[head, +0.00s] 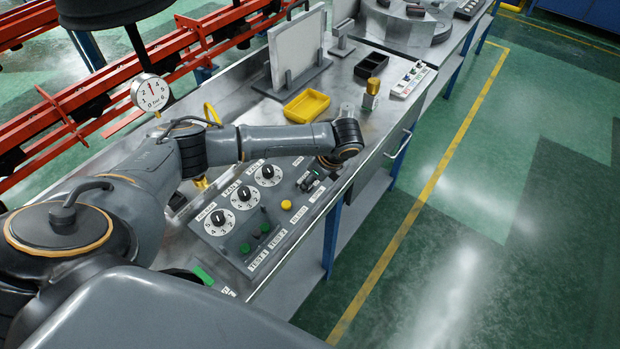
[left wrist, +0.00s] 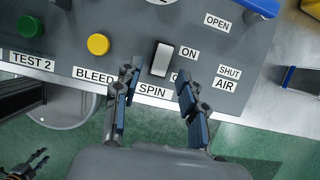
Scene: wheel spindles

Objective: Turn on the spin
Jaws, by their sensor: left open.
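The SPIN switch is a white rocker (left wrist: 162,58) in a dark frame on the grey control panel (left wrist: 125,20), above its SPIN label (left wrist: 152,91). An ON label (left wrist: 188,53) is to its right; the label below that is partly hidden by a finger. My left gripper (left wrist: 157,86) is open, with its fingertips on either side just below the rocker and nothing between them. I cannot tell whether they touch the panel. In the head view my left gripper (head: 314,180) reaches down over the panel's right part. A small dark gripper (left wrist: 28,166) shows at the lower left of the left wrist view, probably my right one.
A yellow button (left wrist: 98,44) labelled BLEED and a green button (left wrist: 29,26) labelled TEST 2 are left of the switch. A blue-handled valve (left wrist: 262,8) is at the upper right. A yellow tray (head: 307,106) stands behind my forearm. The green floor at right is clear.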

